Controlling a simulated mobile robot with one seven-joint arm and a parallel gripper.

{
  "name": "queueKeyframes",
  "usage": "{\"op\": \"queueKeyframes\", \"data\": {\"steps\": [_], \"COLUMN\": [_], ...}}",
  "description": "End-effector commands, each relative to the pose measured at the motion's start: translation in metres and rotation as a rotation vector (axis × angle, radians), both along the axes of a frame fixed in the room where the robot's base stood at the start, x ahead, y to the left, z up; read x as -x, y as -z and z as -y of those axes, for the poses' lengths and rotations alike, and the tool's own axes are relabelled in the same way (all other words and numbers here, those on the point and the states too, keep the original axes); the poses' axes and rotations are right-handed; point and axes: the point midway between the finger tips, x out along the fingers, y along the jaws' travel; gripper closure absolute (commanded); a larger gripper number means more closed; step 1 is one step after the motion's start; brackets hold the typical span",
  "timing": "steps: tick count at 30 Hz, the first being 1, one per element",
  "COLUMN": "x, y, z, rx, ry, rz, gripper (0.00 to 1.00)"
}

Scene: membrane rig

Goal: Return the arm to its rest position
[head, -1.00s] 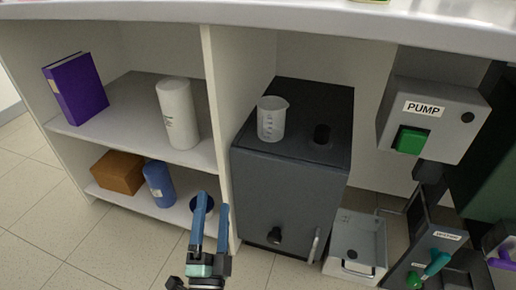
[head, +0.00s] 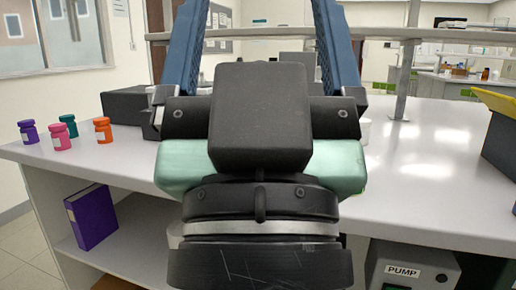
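My gripper (head: 262,50) fills the middle of the head view, close to the camera and above the bench. Its two blue fingers point up and away, spread wide apart at the left and right. I see nothing between the fingers, though their tips run out of the top of the picture. The black wrist and pale green housing of my arm hide much of the bench behind.
The white bench (head: 420,165) spans the view. Purple (head: 29,132), pink (head: 60,137), teal (head: 69,126) and orange (head: 103,131) jars stand at its left. A purple binder (head: 91,216) stands on the shelf below. The pump box (head: 412,268) is under the bench at right.

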Motion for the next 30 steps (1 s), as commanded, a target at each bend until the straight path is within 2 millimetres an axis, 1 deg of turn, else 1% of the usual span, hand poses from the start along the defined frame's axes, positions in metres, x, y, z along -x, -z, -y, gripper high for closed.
{"op": "queueKeyframes", "data": {"steps": [1, 24, 27, 30], "x": [0.000, -0.001, -0.001, -0.001], "y": [-0.031, -0.264, -0.294, -0.317], "z": [0.000, -0.002, -0.002, -0.002], "rx": [-0.001, -0.001, -0.001, -0.001], "ry": [-0.002, -0.010, -0.010, -0.010], "rz": [0.001, -0.001, -0.001, -0.001], "gripper": [0.14, 0.14, 0.14, 0.14]}}
